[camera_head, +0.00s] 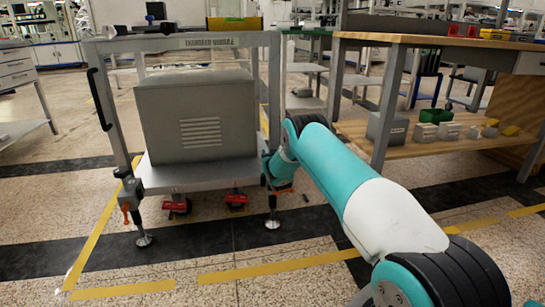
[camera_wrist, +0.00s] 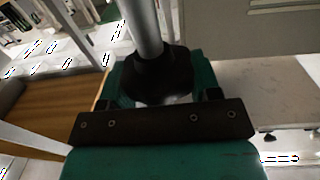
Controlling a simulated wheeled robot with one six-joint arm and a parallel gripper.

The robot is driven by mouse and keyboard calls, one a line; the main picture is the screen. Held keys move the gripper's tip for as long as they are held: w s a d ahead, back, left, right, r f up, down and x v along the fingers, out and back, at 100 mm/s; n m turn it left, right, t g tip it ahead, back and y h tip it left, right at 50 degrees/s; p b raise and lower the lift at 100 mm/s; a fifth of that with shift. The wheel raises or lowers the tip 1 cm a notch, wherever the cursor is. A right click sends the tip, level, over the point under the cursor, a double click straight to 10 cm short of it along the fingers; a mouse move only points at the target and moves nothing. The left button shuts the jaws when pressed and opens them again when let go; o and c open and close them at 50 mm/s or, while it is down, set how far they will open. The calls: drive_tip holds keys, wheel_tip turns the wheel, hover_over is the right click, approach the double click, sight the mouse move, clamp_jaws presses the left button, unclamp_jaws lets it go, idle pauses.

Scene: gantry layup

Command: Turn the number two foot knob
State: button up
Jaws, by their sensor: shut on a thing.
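The gantry cart (camera_head: 180,43) is a grey metal frame carrying a grey vented box. My gripper (camera_head: 279,182) is at its right front leg, low down above the round levelling foot (camera_head: 272,224). In the wrist view my gripper (camera_wrist: 160,97) is shut on a dark foot knob (camera_wrist: 156,74), which sits around a shiny metal post (camera_wrist: 144,25). My arm and gripper hide this knob in the head view. The left front leg also has a round foot (camera_head: 144,240), with an orange part (camera_head: 126,208) above it. No number is readable at either foot.
Red-topped casters (camera_head: 236,200) stand under the cart's shelf. A wooden-topped bench (camera_head: 440,42) with bins and boxes on its lower shelf is at the right. Yellow tape (camera_head: 270,270) marks the floor. The floor in front of the cart is clear.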

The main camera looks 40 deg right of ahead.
drive_tip(key=shift+a+f+m+g+h+b, duration=0.1)
drive_tip(key=shift+f+m+g+h+b, duration=0.05)
drive_tip(key=shift+m+g+h+b, duration=0.8)
drive_tip(key=shift+f+m+g+h+b, duration=0.15)
drive_tip(key=shift+m+g+h+b, duration=0.5)
drive_tip(key=shift+h+b, duration=0.45)
drive_tip(key=shift+r+m+g+h+b, duration=0.15)
drive_tip(key=shift+m+g+h+b, duration=0.45)
drive_tip(key=shift+g+b, duration=0.15)
drive_tip(key=shift+r, duration=0.1)
drive_tip(key=o, duration=0.9)
drive_tip(key=shift+o, duration=0.2)
drive_tip(key=p+v, duration=0.8)
drive_tip(key=v, duration=0.9)
drive_tip(key=shift+a, duration=0.2)
